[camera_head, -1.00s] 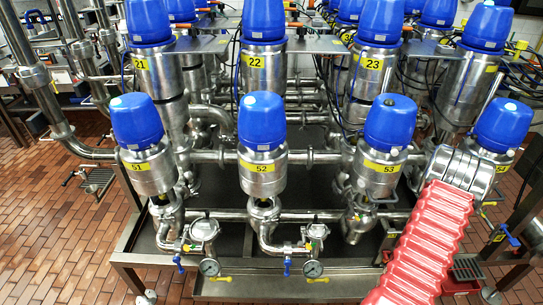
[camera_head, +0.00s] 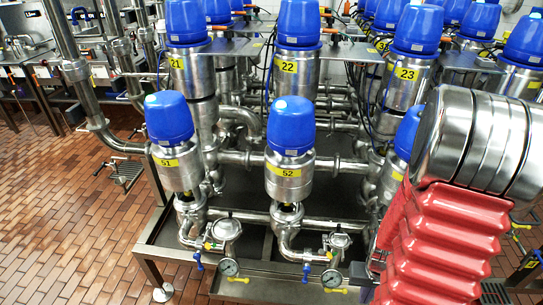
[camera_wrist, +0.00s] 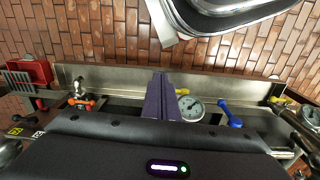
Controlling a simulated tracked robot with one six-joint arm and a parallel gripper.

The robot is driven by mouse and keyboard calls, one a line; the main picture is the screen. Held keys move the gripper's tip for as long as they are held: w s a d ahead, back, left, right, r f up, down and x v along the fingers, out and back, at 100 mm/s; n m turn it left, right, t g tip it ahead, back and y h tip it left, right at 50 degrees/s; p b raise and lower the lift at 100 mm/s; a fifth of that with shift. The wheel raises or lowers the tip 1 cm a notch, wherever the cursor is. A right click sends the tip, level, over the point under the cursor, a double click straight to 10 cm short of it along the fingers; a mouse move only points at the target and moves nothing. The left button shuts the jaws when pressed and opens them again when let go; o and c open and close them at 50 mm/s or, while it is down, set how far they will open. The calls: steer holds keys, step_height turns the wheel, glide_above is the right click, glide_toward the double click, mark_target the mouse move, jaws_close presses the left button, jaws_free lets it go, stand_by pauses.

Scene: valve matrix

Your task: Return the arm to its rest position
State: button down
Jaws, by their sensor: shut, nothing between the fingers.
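My arm shows at the right of the head view, with red ribbed bellows (camera_head: 437,245) and a large silver cylindrical joint (camera_head: 485,140). It stands in front of the right part of the valve matrix and hides much of the valve behind it. My gripper is not visible in the head view. In the wrist view, my gripper (camera_wrist: 162,97) shows as dark purple fingers pressed together with nothing between them. It appears above the steel drip tray (camera_wrist: 120,76), and a pressure gauge (camera_wrist: 190,108) shows just beside the fingers.
Blue-capped valves 51 (camera_head: 169,118) and 52 (camera_head: 291,125) stand in the front row, with valves 21 (camera_head: 186,22), 22 (camera_head: 298,24) and 23 (camera_head: 418,30) behind. A blue handle (camera_wrist: 228,115) and red box (camera_wrist: 27,72) are near the tray. Brick-tiled floor (camera_head: 60,210) is open at left.

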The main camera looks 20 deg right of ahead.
steer(key=w+a+r+n+t, duration=0.1)
steer(key=a+r+n+t, duration=0.1)
steer(key=a+r, duration=0.6)
steer(key=w+a+r+n+t, duration=0.1)
steer(key=a+r, duration=0.6)
steer(key=r, duration=0.7)
steer(key=w+a+r+n+t, duration=0.2)
steer(key=a+r+n, duration=0.1)
steer(key=a+r, duration=0.5)
step_height(320, 180, up, 3)
steer(key=shift+w+a+r+t, duration=0.1)
steer(key=shift+w+a+t, duration=0.1)
steer(key=shift+a+t, duration=0.1)
